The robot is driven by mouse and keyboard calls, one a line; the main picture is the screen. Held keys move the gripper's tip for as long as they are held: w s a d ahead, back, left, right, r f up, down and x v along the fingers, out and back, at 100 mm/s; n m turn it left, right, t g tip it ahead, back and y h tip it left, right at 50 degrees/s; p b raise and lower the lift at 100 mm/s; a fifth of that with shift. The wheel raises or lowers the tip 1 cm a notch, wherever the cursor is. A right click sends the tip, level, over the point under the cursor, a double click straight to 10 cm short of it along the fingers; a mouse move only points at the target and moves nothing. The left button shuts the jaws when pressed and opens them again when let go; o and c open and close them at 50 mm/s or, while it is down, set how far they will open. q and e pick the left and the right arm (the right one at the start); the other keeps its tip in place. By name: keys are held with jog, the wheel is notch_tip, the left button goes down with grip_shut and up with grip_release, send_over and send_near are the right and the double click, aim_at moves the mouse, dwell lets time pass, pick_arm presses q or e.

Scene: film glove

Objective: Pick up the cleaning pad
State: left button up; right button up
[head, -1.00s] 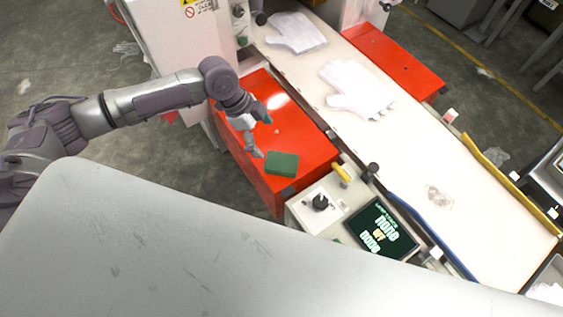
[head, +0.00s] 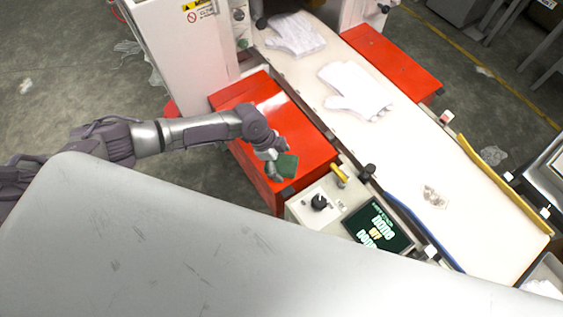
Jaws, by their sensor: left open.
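The cleaning pad (head: 286,166) is a dark green block on the red machine top, near its front right corner. My left gripper (head: 273,166) is open at the left side of the pad, with its fingers close to it and partly overlapping it in the picture. I cannot tell whether the fingers touch the pad. My left arm comes in from the left and covers part of the red top. My right gripper is not in the head view.
A control panel with a black knob (head: 319,202) and a display screen (head: 377,226) stands in front of the red top. A white conveyor belt (head: 400,140) carries white gloves (head: 355,92). A white cabinet (head: 185,60) stands behind the red top.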

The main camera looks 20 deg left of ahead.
aim_at(287, 164)
pick_arm(q)
jog(key=shift+f+b, duration=0.25)
jog(key=shift+b, duration=0.05)
dwell(0.4)
jog(key=c, duration=0.9)
jog(key=shift+o, duration=0.2)
jog(key=shift+r, duration=0.1)
jog(key=shift+r+p, duration=0.3)
jog(key=shift+r, duration=0.45)
notch_tip(287, 164, up, 3)
jog(key=shift+r+b, duration=0.1)
jog(key=shift+b, duration=0.6)
jog(key=s+d+r+b, duration=0.1)
jog(key=s+d+r, duration=0.5)
jog(key=s, duration=0.3)
jog(key=shift+d+r, duration=0.35)
jog(key=shift+d, duration=0.35)
